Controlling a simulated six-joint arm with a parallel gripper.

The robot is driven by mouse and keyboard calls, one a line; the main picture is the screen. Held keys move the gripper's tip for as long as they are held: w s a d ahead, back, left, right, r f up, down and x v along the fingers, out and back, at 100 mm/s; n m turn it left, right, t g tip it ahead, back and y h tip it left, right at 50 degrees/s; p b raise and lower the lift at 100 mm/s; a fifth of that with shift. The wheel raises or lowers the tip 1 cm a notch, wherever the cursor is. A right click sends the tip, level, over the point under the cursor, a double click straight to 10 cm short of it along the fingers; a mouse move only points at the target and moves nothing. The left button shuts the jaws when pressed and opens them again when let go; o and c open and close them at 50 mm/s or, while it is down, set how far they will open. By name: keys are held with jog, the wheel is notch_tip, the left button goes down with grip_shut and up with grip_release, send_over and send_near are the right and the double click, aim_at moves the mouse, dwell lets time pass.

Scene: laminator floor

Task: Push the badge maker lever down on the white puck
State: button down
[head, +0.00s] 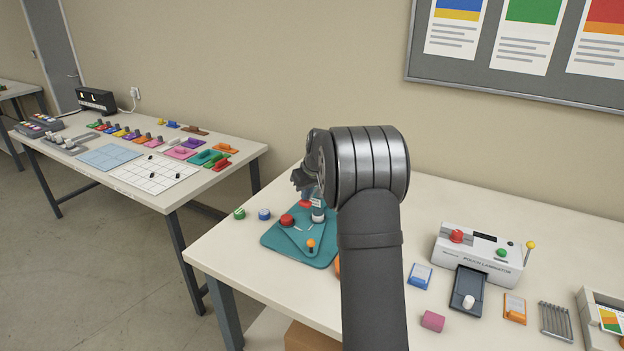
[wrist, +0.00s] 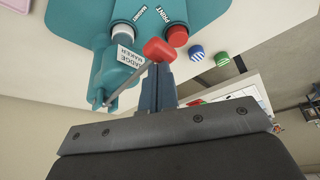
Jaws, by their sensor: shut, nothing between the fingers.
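The teal badge maker (head: 325,258) stands on the near table, partly hidden behind my arm in the head view. In the wrist view its teal body (wrist: 112,75) carries a "BADGE MAKER" label. Its lever is a thin rod with a red knob (wrist: 160,49). The white puck (wrist: 122,34) sits in one teal holder, and a red puck (wrist: 177,36) sits in the other; the red one also shows in the head view (head: 287,220). My gripper (wrist: 158,70) is shut and empty, its blue fingertips right at the red knob. I cannot tell whether they touch it.
A green puck (head: 239,213) and a blue puck (head: 264,214) lie left of the badge maker. A pouch laminator (head: 478,254), a dark tray (head: 466,290) and a pink roll (head: 433,321) are at the right. The table's left corner is clear.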

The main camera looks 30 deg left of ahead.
notch_tip(320, 180, up, 11)
jog(key=shift+f, duration=0.2)
dwell(1.0)
jog(key=shift+f, duration=0.1)
notch_tip(320, 180, down, 3)
jog(key=shift+r, duration=0.1)
dwell(0.4)
jog(key=c, duration=2.1)
grip_release()
